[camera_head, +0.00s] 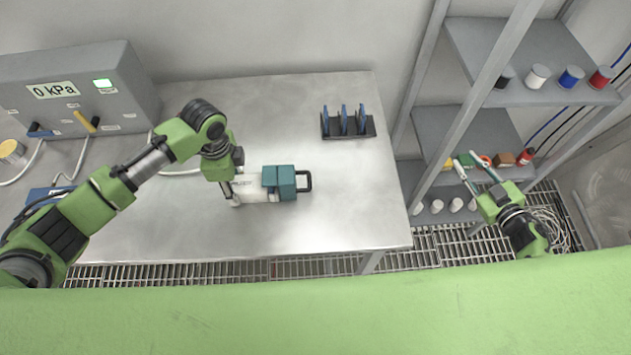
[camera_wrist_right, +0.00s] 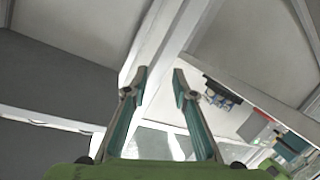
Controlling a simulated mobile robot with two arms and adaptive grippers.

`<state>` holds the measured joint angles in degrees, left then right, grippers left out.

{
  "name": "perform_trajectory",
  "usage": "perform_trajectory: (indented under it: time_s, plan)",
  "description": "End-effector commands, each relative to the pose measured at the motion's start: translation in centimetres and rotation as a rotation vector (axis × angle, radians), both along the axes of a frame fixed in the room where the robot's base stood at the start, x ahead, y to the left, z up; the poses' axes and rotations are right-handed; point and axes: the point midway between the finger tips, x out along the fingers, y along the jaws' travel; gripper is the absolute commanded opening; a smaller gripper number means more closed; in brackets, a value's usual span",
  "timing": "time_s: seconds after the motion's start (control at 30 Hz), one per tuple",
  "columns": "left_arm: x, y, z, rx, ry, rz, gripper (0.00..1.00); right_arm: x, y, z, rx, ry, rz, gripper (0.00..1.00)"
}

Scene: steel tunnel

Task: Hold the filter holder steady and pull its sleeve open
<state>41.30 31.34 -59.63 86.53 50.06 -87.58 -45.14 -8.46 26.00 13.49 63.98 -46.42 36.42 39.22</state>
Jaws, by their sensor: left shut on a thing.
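The filter holder (camera_head: 252,189) lies on the steel table, a white body with a label. Its teal sleeve (camera_head: 279,181) sits at the right end, with a dark loop handle (camera_head: 305,181) sticking out to the right. My left gripper (camera_head: 231,192) is shut on the left end of the white body; its arm hides part of that end. My right gripper (camera_head: 469,171) is off the table to the right, open and empty. In the right wrist view its two fingers (camera_wrist_right: 160,85) stand apart with nothing between them.
A dark rack (camera_head: 348,127) with blue upright plates stands behind the holder. A grey pressure box (camera_head: 75,88) reading 0 kPa is at the back left. A shelf unit (camera_head: 520,85) with small jars stands right of the table. The table's right front is clear.

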Motion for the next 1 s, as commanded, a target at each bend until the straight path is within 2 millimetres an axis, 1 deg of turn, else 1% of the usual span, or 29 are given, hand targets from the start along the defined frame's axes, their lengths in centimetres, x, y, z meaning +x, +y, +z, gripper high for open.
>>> perform_trajectory:
  time_s: [0.03,0.07,0.1,0.13,0.17,0.2,0.27,0.3,0.4,0.5,0.53,0.6,0.7,0.87,1.0]
  plan:
    - [0.0,-0.1,-0.1,-0.001,0.0,-0.001,0.14,0.6,4.1,1.2,-0.121,-0.05,0.15,0.25]
    - [0.0,-0.1,0.0,-0.001,0.0,-0.001,0.14,0.6,6.1,1.6,-0.191,-0.081,0.226,0.25]
    - [0.0,-0.1,0.0,-0.001,0.0,-0.001,0.14,0.6,8.8,2.1,-0.278,-0.125,0.321,0.25]
    - [0.0,0.0,0.0,-0.001,0.0,-0.001,0.14,0.4,10.7,2.4,-0.341,-0.16,0.388,0.25]
    - [0.0,0.0,0.0,-0.001,0.0,-0.001,0.14,0.1,12.6,2.7,-0.401,-0.197,0.453,0.25]
    - [0.0,0.0,0.0,-0.001,0.0,0.0,0.14,-0.4,15.1,3.0,-0.477,-0.25,0.539,0.25]
    - [0.0,0.0,0.0,0.0,0.0,0.0,0.14,-1.4,18.5,3.4,-0.584,-0.336,0.658,0.25]
    - [0.0,0.0,0.0,0.0,0.0,0.0,0.14,-2.1,20.6,3.6,-0.647,-0.394,0.73,0.25]
    - [0.0,0.0,0.0,0.0,0.0,0.0,0.14,-4.2,25.0,3.9,-0.781,-0.54,0.884,0.25]
    - [0.0,0.0,0.0,0.0,0.0,0.0,0.14,-6.2,28.1,4.1,-0.875,-0.666,0.995,0.25]
    - [0.0,0.0,0.0,0.0,0.0,0.0,0.14,-6.7,28.7,4.2,-0.896,-0.697,1.018,0.25]
    - [0.0,0.0,0.0,0.0,0.0,0.0,0.14,-7.6,29.9,4.2,-0.934,-0.756,1.062,0.25]
    - [0.0,0.0,0.0,0.0,0.0,0.0,0.14,-8.3,31.0,4.3,-0.961,-0.804,1.094,0.25]
    - [0.0,0.0,0.0,0.0,0.0,0.0,0.14,-8.0,32.6,4.1,-0.97,-0.823,1.103,0.25]
    - [0.0,0.0,0.0,0.001,0.0,0.0,0.14,-7.0,34.9,3.6,-0.969,-0.822,1.1,0.25]
